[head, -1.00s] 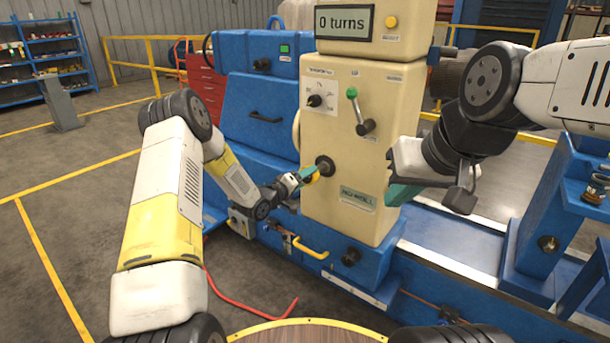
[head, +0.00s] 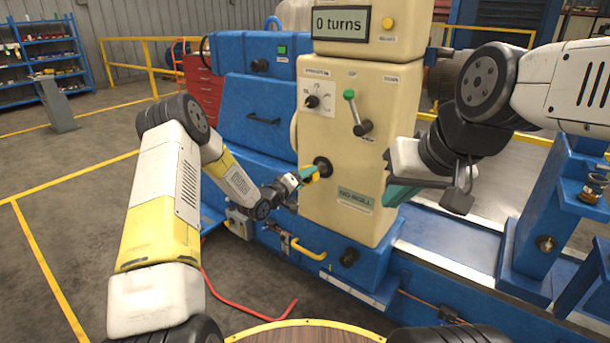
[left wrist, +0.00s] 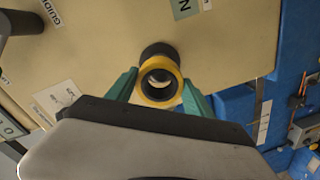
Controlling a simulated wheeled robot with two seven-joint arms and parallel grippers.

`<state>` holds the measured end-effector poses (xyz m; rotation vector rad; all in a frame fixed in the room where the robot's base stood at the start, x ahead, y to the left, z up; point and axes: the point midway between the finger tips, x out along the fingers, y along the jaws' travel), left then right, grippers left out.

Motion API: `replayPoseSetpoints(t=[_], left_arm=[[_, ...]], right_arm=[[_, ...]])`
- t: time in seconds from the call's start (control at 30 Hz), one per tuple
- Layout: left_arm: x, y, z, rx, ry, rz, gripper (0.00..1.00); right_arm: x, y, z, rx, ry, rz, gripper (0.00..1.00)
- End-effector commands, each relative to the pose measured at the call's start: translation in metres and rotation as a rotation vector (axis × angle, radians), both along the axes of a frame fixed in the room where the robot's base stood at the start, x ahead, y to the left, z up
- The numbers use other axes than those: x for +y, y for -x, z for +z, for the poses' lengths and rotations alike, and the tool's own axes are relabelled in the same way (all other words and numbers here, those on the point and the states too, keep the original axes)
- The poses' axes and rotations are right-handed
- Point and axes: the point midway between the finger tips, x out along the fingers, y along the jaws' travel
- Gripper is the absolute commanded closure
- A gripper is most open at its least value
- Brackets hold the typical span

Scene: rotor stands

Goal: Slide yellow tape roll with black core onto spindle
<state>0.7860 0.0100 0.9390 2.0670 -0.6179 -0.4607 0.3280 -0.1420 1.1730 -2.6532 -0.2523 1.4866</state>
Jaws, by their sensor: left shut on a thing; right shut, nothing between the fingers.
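The yellow tape roll with black core (head: 311,174) is between the fingers of my left gripper (head: 303,176), which is shut on it. The roll is at the front of the dark spindle (head: 323,166) on the cream machine panel. In the left wrist view, the roll (left wrist: 160,82) faces me, with teal fingers on both sides, and the spindle (left wrist: 158,51) shows just behind its upper edge. I cannot tell whether the roll is around the spindle tip or just in front of it. My right gripper (head: 400,193) is shut and empty by the panel's right edge.
A yellow handle (head: 309,247) is below the spindle. Open floor lies left of the machine.

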Motion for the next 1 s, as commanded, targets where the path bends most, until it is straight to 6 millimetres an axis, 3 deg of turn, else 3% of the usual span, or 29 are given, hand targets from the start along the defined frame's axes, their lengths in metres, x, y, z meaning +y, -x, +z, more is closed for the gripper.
replayPoseSetpoints(t=[1.0], left_arm=[[-0.0075,-0.0099,-0.0009,-0.001,0.001,-0.001,0.75]], right_arm=[[0.0,0.0,0.0,0.0,0.0,0.0,1.0]])
